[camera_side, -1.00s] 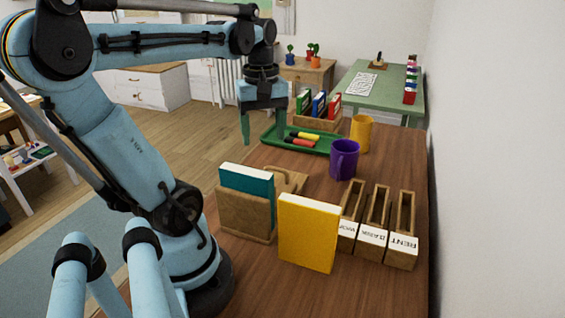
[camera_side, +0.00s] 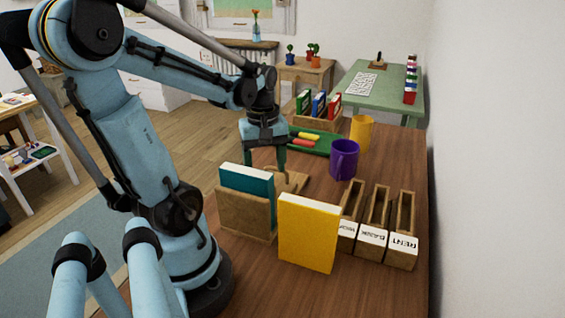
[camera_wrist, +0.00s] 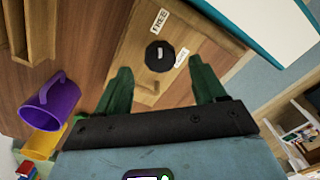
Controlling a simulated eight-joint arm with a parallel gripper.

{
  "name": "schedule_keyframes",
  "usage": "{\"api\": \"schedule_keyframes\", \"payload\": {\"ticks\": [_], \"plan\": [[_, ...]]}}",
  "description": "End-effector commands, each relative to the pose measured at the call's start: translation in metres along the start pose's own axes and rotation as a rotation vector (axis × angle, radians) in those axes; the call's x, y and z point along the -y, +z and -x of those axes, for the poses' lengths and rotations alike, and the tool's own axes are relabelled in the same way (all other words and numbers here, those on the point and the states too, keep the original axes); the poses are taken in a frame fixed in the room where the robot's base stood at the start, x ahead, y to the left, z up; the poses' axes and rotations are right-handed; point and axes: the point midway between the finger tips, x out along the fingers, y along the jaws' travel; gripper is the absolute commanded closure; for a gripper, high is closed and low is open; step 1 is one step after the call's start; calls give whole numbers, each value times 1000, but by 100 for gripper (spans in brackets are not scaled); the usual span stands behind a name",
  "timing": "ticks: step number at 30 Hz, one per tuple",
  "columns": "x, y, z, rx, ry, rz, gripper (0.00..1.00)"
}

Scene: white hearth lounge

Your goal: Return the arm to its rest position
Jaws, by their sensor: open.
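My gripper (camera_side: 265,160) is in the side view above the wooden table, just behind the teal book. Its green fingers point down, and the left one is partly hidden. In the wrist view my gripper (camera_wrist: 163,85) has its two fingers spread, with nothing held between them. Below them lies a wooden piece (camera_wrist: 133,52) with a round black knob (camera_wrist: 160,54) and small labels, one reading FREE. In the side view this wooden piece (camera_side: 292,181) shows behind the teal book (camera_side: 246,182). I cannot tell how far above it the fingertips are.
A yellow book (camera_side: 307,234) stands in front, with labelled wooden boxes (camera_side: 372,237) to its right. A purple mug (camera_side: 344,160), a yellow mug (camera_side: 361,132) and a green tray (camera_side: 318,147) with markers stand farther back. A wooden file rack (camera_side: 318,122) is behind the tray.

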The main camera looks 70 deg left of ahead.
Motion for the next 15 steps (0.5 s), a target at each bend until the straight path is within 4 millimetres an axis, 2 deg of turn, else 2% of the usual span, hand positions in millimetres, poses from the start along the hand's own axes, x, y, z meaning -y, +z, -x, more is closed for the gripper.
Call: {"api": "schedule_keyframes", "payload": {"ticks": [6, 15], "plan": [[0, 0, -22, 0, 0, 0, 30], [0, 0, -36, 0, 0, 0, 30]]}}
